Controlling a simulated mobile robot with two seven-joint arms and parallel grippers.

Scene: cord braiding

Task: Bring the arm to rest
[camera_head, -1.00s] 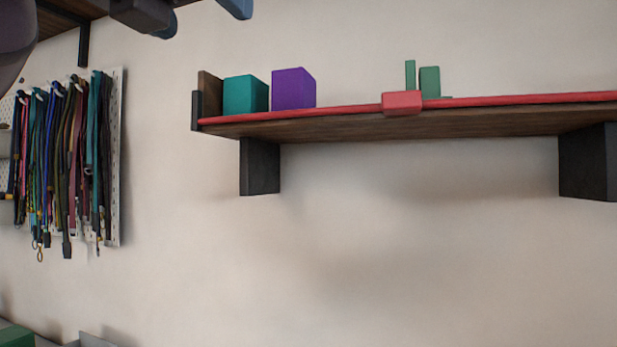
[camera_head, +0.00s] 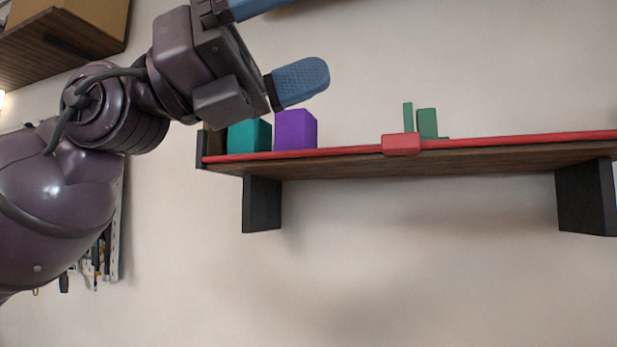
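My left arm reaches in from the left side of the view. Its gripper (camera_head: 300,40) is at the top, in front of the wall and up near the left end of the wall shelf. Its two blue fingers stand well apart, with only wall visible between them. The upper finger is cut off by the top edge of the picture. It holds nothing that I can see. My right gripper is not in view.
The wooden wall shelf (camera_head: 470,163) has a red front strip with a red block (camera_head: 401,144) on it. A teal cube (camera_head: 249,136), a purple cube (camera_head: 296,130) and green pieces (camera_head: 428,124) stand there. Upper left is another shelf (camera_head: 30,45). Wall below is clear.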

